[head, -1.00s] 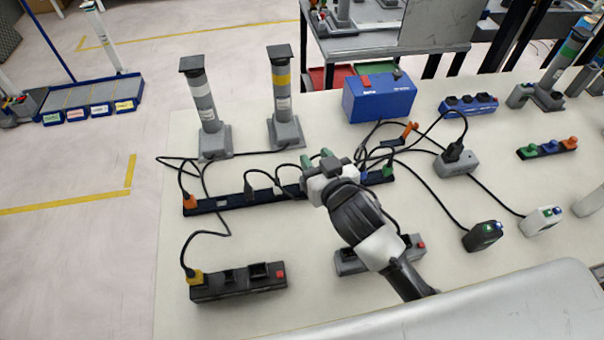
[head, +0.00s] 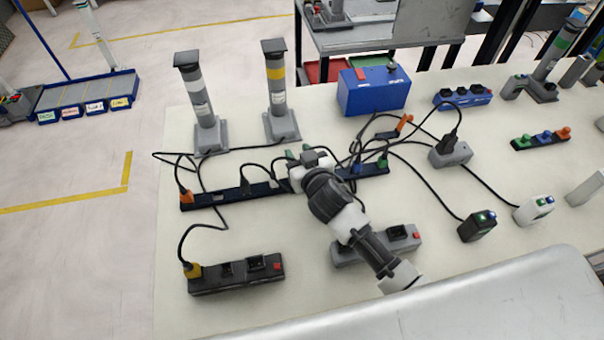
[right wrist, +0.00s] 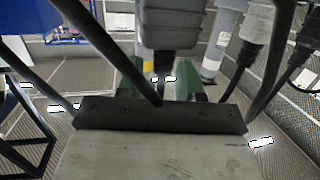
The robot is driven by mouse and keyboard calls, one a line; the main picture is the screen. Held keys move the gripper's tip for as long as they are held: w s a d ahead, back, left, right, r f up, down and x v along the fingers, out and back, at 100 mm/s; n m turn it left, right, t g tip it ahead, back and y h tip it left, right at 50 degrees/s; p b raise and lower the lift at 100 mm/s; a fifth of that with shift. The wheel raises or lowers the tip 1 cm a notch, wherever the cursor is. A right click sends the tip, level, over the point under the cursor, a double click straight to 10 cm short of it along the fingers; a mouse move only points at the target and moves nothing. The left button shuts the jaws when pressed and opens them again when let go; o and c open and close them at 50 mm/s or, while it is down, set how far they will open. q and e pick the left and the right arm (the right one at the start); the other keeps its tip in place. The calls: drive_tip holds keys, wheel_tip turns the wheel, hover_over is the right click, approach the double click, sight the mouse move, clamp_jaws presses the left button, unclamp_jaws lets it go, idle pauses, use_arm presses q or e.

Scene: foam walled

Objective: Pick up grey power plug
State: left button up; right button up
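My right gripper (head: 298,152) reaches over the long dark blue power strip (head: 226,199), near its middle. Its green fingertips stand apart. In the right wrist view a grey ribbed body, which looks like the grey power plug (right wrist: 168,22), sits at the top centre, ahead of the green fingers (right wrist: 158,82). A thin dark cable runs in front of the fingers. I cannot tell whether the fingers touch the plug. In the head view the gripper hides that part of the strip. A dark grey plug (head: 247,187) stands in the strip to the left. My left gripper is not in view.
Two grey posts, one white-banded (head: 199,97) and one yellow-banded (head: 277,92), stand behind the strip. A black power strip (head: 236,276) lies front left, a grey one (head: 402,238) under my right arm. Black cables loop around the gripper. A blue box (head: 372,93) stands behind.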

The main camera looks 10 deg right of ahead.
drive_tip(key=shift+c, duration=0.3)
clamp_jaws()
drive_tip(key=shift+r, duration=0.1)
